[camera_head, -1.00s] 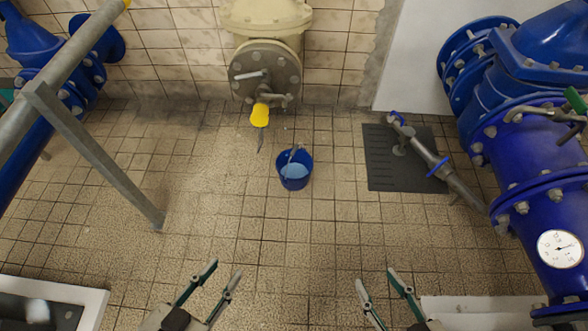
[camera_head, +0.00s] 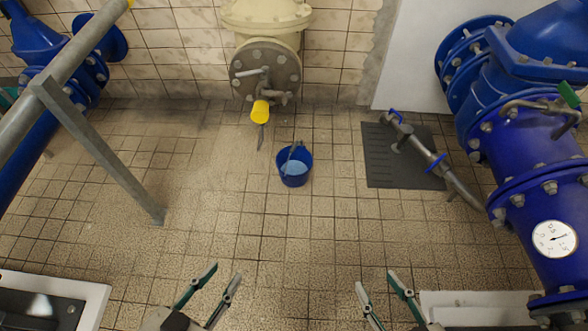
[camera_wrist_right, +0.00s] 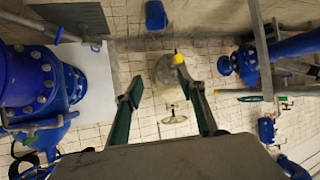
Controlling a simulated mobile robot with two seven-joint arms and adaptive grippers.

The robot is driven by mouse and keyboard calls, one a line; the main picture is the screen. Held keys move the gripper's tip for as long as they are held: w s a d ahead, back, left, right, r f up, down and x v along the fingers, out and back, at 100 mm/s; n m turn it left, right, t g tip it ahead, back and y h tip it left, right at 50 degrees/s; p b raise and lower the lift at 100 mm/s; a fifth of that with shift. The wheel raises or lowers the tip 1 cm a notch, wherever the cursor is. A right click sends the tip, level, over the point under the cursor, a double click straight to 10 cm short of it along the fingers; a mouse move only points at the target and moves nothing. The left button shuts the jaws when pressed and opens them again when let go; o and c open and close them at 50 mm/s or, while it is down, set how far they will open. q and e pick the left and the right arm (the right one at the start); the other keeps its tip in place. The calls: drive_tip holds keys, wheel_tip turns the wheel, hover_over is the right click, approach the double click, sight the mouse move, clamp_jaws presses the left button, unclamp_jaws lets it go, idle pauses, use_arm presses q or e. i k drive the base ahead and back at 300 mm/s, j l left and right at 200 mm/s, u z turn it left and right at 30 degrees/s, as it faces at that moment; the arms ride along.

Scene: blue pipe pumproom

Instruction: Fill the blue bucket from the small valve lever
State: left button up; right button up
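The blue bucket (camera_head: 284,178) stands upright on the tiled floor, its thin handle raised; its inside looks lighter blue, and I cannot tell whether that is water. Behind it, a cream valve body ends in a grey flange (camera_head: 240,88) with a small grey lever (camera_head: 252,73) and a yellow piece (camera_head: 260,112) hanging below. The bucket is in front and slightly right of the yellow piece. My left gripper (camera_head: 225,269) and right gripper (camera_head: 375,279) are open and empty at the bottom, well short of both. The right wrist view shows the right gripper's spread fingers and the bucket (camera_wrist_right: 156,15) at the top.
Large blue pipework (camera_head: 520,160) with a gauge (camera_head: 554,239) and a green-handled lever (camera_head: 569,96) stands at right. A thin pipe (camera_head: 463,190) crosses a dark floor plate (camera_head: 378,155). A grey slanted post (camera_head: 105,155) stands at left. The middle floor is clear.

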sight(263, 69)
drive_tip(key=i+j, duration=0.2)
drive_tip(key=i, duration=1.15)
drive_tip(key=l, duration=0.25)
drive_tip(key=i+u, duration=0.05)
